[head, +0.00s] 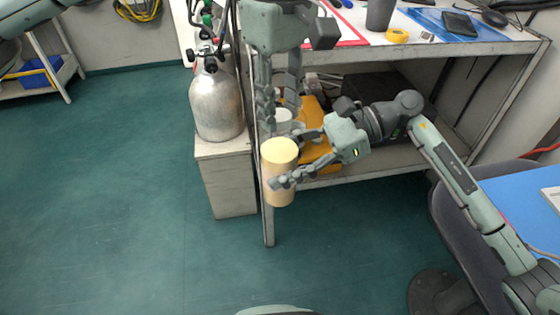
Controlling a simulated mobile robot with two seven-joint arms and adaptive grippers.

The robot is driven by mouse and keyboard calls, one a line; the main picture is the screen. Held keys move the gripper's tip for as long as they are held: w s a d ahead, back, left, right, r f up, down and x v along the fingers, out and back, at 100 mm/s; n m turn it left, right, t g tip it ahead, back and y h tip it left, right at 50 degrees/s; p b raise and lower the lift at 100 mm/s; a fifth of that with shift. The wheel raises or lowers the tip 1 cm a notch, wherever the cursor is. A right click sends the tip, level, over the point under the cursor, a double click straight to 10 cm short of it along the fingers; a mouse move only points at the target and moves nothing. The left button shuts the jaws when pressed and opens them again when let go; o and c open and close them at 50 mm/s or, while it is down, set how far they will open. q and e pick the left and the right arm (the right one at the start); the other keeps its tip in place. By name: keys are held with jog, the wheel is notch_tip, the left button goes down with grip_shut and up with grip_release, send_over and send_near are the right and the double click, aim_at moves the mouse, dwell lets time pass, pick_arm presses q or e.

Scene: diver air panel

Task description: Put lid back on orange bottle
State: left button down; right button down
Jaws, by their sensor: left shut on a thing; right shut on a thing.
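The orange bottle (279,172), a pale orange cylinder, is upright in front of the table's near leg. My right gripper (294,161) comes from the right and is shut on it, one finger across its front. My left gripper (279,124) points down from above and is shut on a small white piece, seemingly the lid (284,115). The lid is just above and behind the bottle's top in the picture. The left fingers partly hide it, and I cannot tell whether it touches the bottle.
A silver gas cylinder (216,105) stands on a cabinet (228,185) to the left. Behind the grippers is a workbench (440,50) with a lower shelf holding a yellow-orange item (313,112). A dark chair (455,225) is at right. The green floor (110,200) at left is clear.

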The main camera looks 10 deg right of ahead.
pick_arm(q)
jog(key=m, duration=0.9)
jog(key=c, duration=1.2)
grip_release()
jog(key=shift+o, duration=0.2)
jog(key=shift+r, duration=0.1)
jog(key=shift+r, duration=2.15)
jog(key=shift+c, duration=0.3)
